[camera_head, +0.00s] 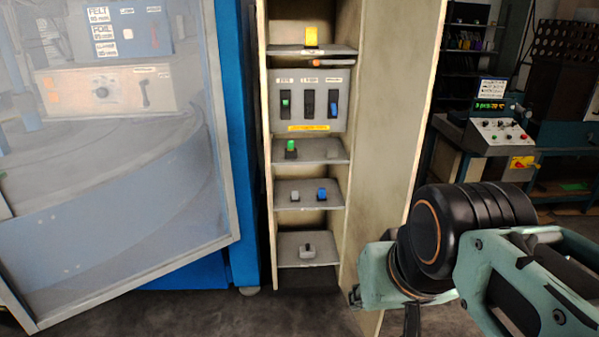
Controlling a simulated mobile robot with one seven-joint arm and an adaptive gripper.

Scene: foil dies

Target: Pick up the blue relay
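A small blue relay (322,194) stands on a lower shelf of the tall open cabinet, right of a grey relay (294,195). Another blue piece (333,110) sits in the right slot of the grey panel above; I cannot tell whether it is also a relay. My arm, teal and black, fills the lower right foreground, outside the cabinet and well apart from the blue relay. I cannot make out any gripper fingers.
The cabinet (383,120) also holds a yellow piece (312,37), green pieces in the panel (285,103) and on a shelf (291,147), and a grey piece (307,251) at the bottom. A framed clear guard (222,130) stands left. A control console (497,132) stands right.

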